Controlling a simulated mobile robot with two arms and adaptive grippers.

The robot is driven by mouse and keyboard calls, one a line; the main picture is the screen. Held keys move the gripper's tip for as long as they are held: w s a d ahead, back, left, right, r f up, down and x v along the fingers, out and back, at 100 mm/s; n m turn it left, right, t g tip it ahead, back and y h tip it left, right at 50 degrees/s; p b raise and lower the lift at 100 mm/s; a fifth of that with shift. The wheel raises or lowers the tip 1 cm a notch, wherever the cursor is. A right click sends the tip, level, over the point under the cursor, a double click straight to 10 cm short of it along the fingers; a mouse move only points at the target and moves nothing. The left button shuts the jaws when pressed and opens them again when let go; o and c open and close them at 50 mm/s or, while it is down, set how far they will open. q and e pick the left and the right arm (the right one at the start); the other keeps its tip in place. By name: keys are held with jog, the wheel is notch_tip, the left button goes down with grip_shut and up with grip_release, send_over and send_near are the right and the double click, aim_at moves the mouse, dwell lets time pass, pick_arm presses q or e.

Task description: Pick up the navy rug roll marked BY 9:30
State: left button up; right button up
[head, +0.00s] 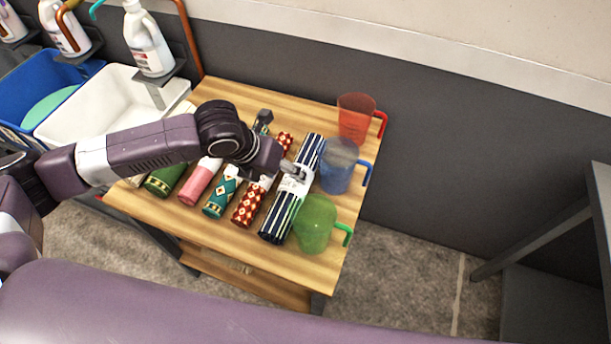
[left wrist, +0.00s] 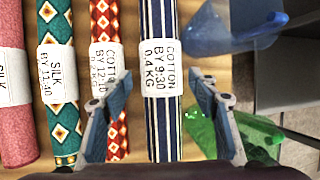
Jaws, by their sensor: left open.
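The navy-and-white striped rug roll (head: 279,220) lies on the wooden table, at the right end of a row of rolls. In the left wrist view the navy roll (left wrist: 163,135) has a white label (left wrist: 161,68) reading COTTON, BY 9:30, 0.4 KG. My left gripper (head: 290,172) is over the middle of this roll, near its label. In the left wrist view my left gripper (left wrist: 158,80) is open, with one finger on each side of the roll; I cannot tell whether they touch it. My right gripper is not in view.
A red diamond-pattern roll (head: 248,207) lies close on the left, then teal (head: 219,197), pink (head: 195,186) and green (head: 163,181) rolls. Red (head: 354,119), blue (head: 338,168) and green (head: 315,226) jugs stand close on the right. A white basin (head: 95,113) is at the left.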

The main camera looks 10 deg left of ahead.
aim_at(291, 180)
pick_arm(q)
jog(key=x, duration=0.3)
jog(key=shift+s, duration=0.3)
jog(key=x, duration=0.2)
jog(key=shift+w+d+f+p, duration=0.1)
jog(key=shift+f+p, duration=0.15)
jog(key=shift+p, duration=0.1)
jog(key=shift+w+d+f, duration=0.15)
jog(key=shift+w+f, duration=0.1)
jog(key=shift+f, duration=0.25)
jog(key=c, duration=1.2)
jog(key=shift+r, duration=0.1)
jog(key=shift+c, duration=0.6)
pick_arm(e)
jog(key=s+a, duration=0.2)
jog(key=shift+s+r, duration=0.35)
pick_arm(q)
jog(key=shift+r, duration=0.1)
